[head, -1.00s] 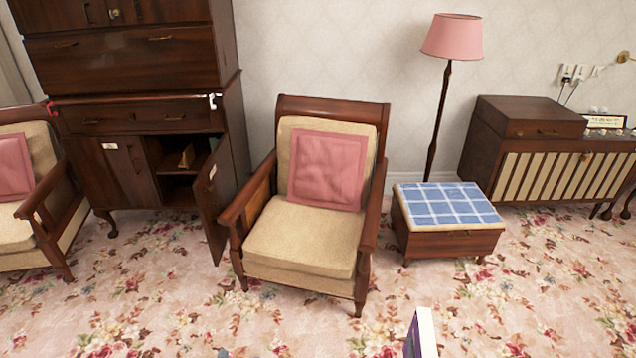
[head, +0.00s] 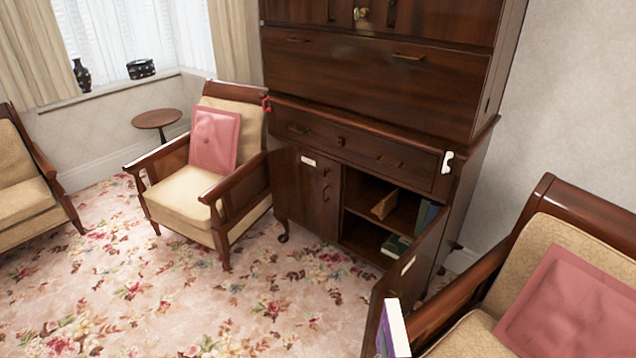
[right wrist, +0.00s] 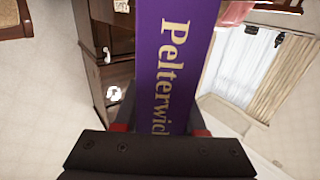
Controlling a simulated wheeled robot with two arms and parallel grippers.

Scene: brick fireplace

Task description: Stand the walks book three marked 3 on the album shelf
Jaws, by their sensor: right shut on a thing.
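A purple book with white page edges (head: 394,328) shows at the bottom of the head view, held in front of the cabinet. In the right wrist view its purple spine (right wrist: 176,60) reads "Pelterwic…" in gold; no 3 is visible. My right gripper (right wrist: 160,130) is shut on this book, its red-edged fingers at either side. The dark wood cabinet (head: 310,185) has its lower right door (head: 408,275) open. Inside are two shelf levels; the upper shelf (head: 366,208) holds a tan wooden piece and upright books. I cannot tell which is the album shelf. My left gripper is not in view.
An armchair with a pink cushion (head: 570,305) stands close at the right, near the open door. Another armchair (head: 190,200) stands left of the cabinet. Green books (head: 396,246) lie on the lower level. Carpet (head: 200,310) is clear in front, at the left.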

